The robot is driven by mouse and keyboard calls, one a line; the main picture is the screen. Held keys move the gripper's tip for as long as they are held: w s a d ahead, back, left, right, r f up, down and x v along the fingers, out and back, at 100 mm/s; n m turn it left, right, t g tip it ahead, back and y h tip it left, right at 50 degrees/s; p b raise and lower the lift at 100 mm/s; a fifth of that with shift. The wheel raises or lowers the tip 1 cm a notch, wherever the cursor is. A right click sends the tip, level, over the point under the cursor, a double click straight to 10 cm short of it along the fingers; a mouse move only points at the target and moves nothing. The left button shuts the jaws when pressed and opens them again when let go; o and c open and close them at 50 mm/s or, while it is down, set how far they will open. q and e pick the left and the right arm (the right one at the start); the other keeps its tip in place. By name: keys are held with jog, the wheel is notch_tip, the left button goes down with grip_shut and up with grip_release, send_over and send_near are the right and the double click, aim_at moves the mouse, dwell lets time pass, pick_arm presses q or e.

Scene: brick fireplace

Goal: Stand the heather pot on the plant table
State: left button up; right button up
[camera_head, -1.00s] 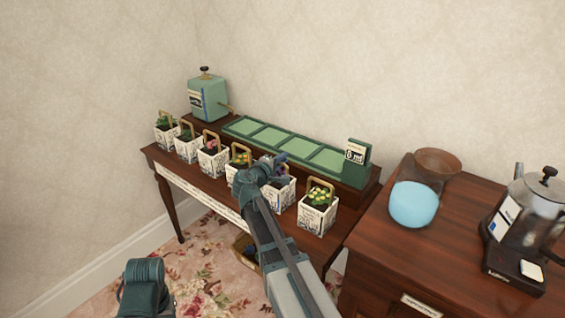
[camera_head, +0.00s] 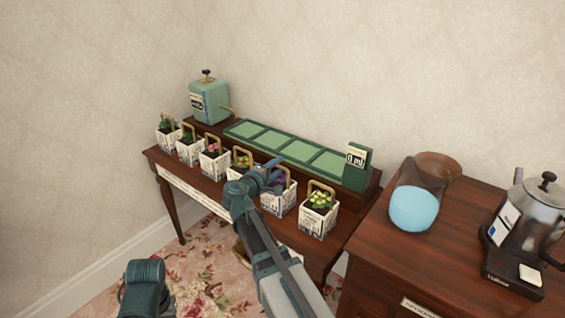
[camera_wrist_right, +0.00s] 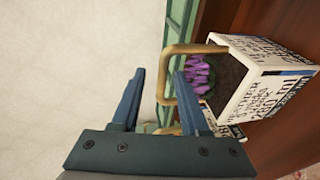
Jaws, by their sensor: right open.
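The heather pot, a white printed square pot with purple flowers and a tan loop handle, stands upright in the row on the dark wooden plant table (camera_head: 208,187). In the head view it is partly hidden by my right gripper (camera_head: 270,176); its white side (camera_head: 278,203) shows. In the right wrist view the heather pot (camera_wrist_right: 262,82) is at the right. The right gripper (camera_wrist_right: 157,95) is open there, with part of the handle appearing between its fingers; contact cannot be told. My left gripper is not visible; only a dark part of my left arm shows.
Several similar flower pots (camera_head: 214,163) flank it. Behind are a green tray with square pads (camera_head: 275,140), a display (camera_head: 355,162) and a green dispenser (camera_head: 209,102). A wooden cabinet (camera_head: 390,263) at right carries a blue-filled glass vessel (camera_head: 414,207) and a kettle (camera_head: 522,228).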

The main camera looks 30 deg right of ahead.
jog(key=p+v, duration=0.1)
jog(key=v, duration=0.6)
jog(key=shift+s+a+f, duration=0.1)
jog(key=shift+s+a, duration=0.05)
jog(key=s+a+f+g+y, duration=0.2)
jog(key=s+a+f+y, duration=0.2)
jog(key=s+a, duration=0.3)
jog(key=s+a+f+m+g+y, duration=0.1)
jog(key=s+a+f+g+y, duration=0.2)
jog(key=s+a+f, duration=0.4)
jog(key=s+a+f+m+g+y, duration=0.1)
jog(key=s+a+f+g+y, duration=0.2)
jog(key=a, duration=1)
jog(key=s+f+y, duration=0.2)
jog(key=s+f, duration=0.1)
jog(key=s, duration=0.1)
jog(key=shift+f, duration=0.2)
jog(key=shift+s+r, duration=0.1)
